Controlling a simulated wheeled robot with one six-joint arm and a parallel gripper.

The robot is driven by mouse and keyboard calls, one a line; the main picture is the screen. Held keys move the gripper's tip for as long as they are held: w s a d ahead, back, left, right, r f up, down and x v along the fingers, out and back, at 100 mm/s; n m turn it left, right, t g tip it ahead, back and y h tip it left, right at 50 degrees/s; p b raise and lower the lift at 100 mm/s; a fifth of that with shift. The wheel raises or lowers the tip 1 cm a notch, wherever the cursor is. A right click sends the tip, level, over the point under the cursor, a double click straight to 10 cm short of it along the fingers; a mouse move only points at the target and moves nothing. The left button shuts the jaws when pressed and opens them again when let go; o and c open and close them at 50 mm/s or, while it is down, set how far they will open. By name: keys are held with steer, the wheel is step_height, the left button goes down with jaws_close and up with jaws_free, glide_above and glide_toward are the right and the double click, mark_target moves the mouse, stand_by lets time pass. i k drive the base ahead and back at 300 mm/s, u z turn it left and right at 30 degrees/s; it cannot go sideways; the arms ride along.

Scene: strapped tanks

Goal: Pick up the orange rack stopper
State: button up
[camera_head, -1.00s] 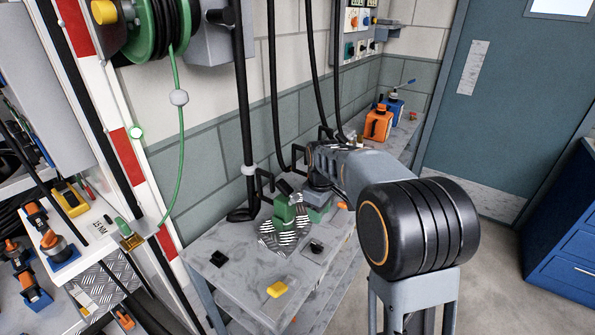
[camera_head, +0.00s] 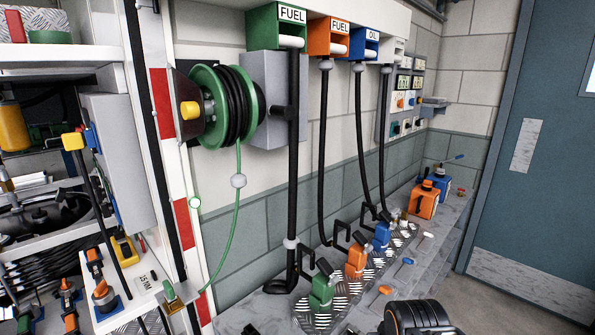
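A small orange stopper (camera_head: 385,289) lies on the grey bench top, to the right of the orange nozzle (camera_head: 356,259) and apart from it. It is small in the view, so its exact shape is hard to tell. A blue stopper (camera_head: 407,261) and a white-ended stopper (camera_head: 428,235) lie farther back along the same bench edge. My gripper is not in view. Only a black rounded part of my arm shows at the bottom, just right of and below the orange stopper.
Green (camera_head: 321,292), orange and blue (camera_head: 382,235) nozzles stand on striped metal plates along the wall. Black hoses hang behind them. An orange can (camera_head: 424,201) and a blue can (camera_head: 440,183) stand at the far end. A green hose reel (camera_head: 208,106) hangs at left.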

mark_target(426, 183)
steer(key=z, duration=0.55)
steer(key=k, duration=0.6)
steer(key=z, duration=1.25)
steer(key=i, duration=3.3)
steer(key=u, duration=1.3)
steer(key=i, duration=0.95)
steer(key=u, duration=1.35)
steer(key=i, duration=0.25)
steer(key=u, duration=0.05)
